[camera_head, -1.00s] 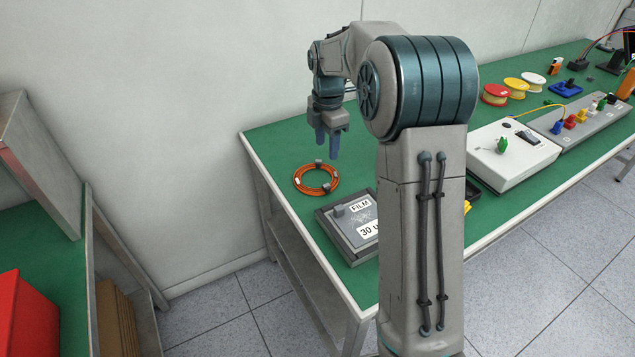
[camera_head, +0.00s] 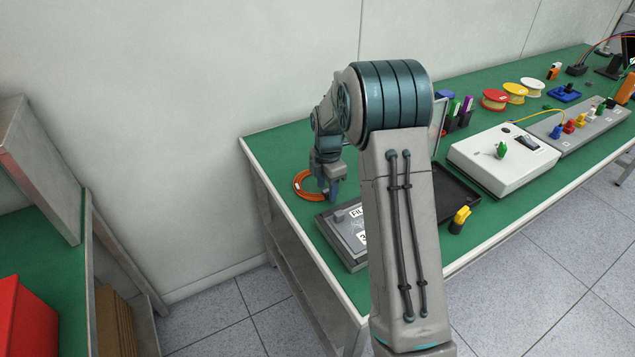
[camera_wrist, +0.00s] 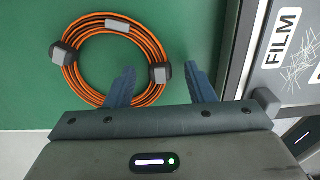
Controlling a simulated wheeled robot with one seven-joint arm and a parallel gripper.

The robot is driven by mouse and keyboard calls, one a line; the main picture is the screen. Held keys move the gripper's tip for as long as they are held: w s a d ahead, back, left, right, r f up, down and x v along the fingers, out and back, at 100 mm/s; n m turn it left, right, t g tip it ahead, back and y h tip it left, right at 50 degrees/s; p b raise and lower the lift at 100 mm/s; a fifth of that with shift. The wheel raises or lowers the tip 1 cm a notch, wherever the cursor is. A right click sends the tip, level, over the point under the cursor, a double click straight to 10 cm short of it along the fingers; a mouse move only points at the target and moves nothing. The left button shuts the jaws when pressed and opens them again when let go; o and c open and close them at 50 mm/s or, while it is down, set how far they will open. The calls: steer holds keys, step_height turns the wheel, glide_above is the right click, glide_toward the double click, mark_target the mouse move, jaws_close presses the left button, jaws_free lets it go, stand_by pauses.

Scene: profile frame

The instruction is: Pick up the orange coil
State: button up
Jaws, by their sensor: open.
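The orange coil (camera_head: 303,193) lies flat on the green table near its left end, beside the grey film box. In the wrist view the coil (camera_wrist: 92,25) shows as a ring of orange cable with dark strands, two dark clips and a pale label. My gripper (camera_head: 329,196) is low at the coil's right side; it hides part of the ring in the head view. In the wrist view my open gripper (camera_wrist: 164,85) has its left finger over the coil's lower right edge and its right finger outside the ring. The right clip (camera_wrist: 160,73) lies between the fingers. I cannot tell whether they touch it.
The grey film box (camera_head: 335,238) stands close to the right of the coil; its edge also shows in the wrist view (camera_wrist: 235,60). A dark tray (camera_head: 458,190), a yellow object (camera_head: 459,220) and a white box (camera_head: 503,163) stand further right. Bare table lies behind the coil.

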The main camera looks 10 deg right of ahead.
steer(key=shift+f, duration=0.4)
jaws_close()
